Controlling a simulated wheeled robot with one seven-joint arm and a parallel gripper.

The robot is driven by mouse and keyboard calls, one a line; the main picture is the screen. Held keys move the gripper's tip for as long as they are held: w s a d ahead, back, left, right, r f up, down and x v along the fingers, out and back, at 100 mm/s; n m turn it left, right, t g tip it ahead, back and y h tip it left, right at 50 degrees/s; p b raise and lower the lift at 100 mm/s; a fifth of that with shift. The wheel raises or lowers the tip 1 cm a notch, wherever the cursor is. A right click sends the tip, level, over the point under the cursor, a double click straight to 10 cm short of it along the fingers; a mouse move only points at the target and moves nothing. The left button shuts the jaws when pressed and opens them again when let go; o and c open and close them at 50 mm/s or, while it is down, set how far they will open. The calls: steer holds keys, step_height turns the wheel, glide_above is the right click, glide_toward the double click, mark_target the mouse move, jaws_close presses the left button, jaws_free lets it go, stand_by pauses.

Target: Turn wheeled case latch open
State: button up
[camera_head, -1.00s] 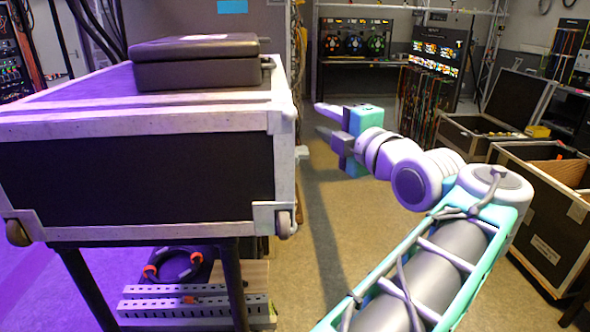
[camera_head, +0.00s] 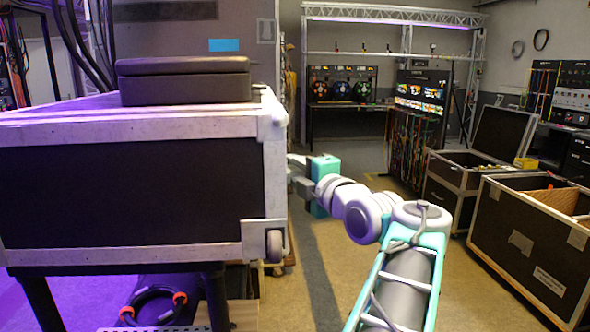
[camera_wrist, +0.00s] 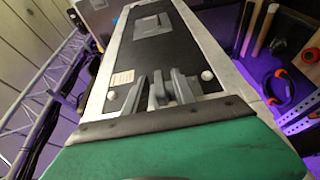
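The wheeled case (camera_head: 130,190) is black with pale metal edges and lies on a dark-legged stand at the left of the head view. A caster shows at its lower right corner. My gripper (camera_head: 297,172) is at the case's right-hand side, its fingers apart and partly hidden by the case edge. In the wrist view, my gripper (camera_wrist: 161,91) faces a black side panel (camera_wrist: 172,50) of the case. A small grey upright piece, possibly the latch (camera_wrist: 158,90), shows between the fingers; I cannot tell if they touch it. Another metal fitting (camera_wrist: 150,22) is farther along the panel.
A black box (camera_head: 185,82) lies on top of the case. Open road cases (camera_head: 530,240) stand at the right. An orange-ended cable coil (camera_head: 152,304) is under the case.

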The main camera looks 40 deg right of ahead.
steer(key=shift+c, duration=0.3)
jaws_close()
stand_by(0.3)
